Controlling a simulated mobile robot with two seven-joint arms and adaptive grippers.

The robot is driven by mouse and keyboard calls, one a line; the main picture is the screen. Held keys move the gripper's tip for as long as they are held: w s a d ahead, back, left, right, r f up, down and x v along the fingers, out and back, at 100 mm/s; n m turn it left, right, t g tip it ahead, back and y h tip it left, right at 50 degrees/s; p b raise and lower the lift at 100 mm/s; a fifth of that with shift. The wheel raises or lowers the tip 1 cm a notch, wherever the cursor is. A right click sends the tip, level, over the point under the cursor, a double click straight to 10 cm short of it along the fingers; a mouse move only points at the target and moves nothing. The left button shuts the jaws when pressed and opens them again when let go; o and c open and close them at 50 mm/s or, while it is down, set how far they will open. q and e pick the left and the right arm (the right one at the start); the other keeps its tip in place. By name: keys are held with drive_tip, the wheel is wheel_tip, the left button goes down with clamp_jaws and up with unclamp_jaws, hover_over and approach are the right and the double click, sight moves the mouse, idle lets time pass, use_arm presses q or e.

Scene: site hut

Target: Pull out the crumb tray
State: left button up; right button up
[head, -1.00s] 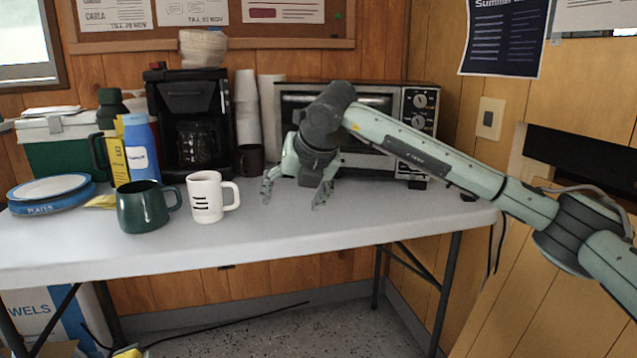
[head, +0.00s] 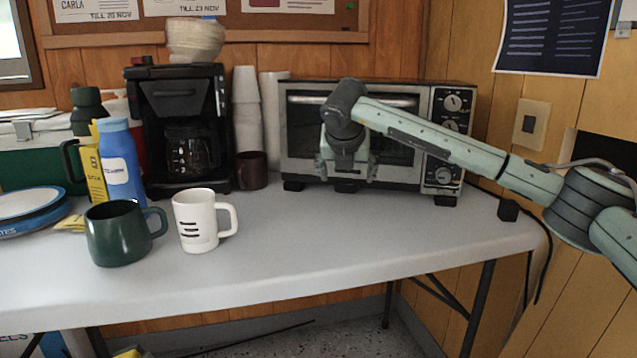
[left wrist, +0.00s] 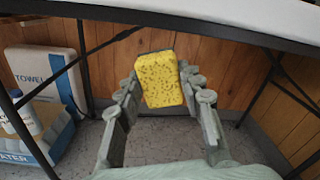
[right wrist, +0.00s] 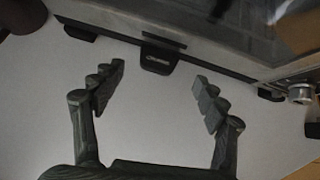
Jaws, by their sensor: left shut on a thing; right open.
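The toaster oven (head: 400,150) stands at the back of the white table. The crumb tray shows as a black tab (right wrist: 157,60) under the oven's front edge in the right wrist view; the rest of it is hidden beneath the oven. In the head view the tab (head: 346,188) is just below my right gripper (head: 347,172). My right gripper (right wrist: 159,78) is open and empty, its fingertips a little short of the tab, one to each side. My left gripper (left wrist: 157,82) is shut on a yellow sponge (left wrist: 160,79) below table height.
A brown mug (head: 252,170) and stacked cups (head: 247,110) stand left of the oven, beside the coffee maker (head: 185,125). A white mug (head: 200,222) and green mug (head: 120,235) are nearer the front. The table (head: 340,240) before the oven is clear.

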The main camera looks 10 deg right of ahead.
sight(347, 185)
drive_tip(key=shift+x, duration=2.25)
clamp_jaws()
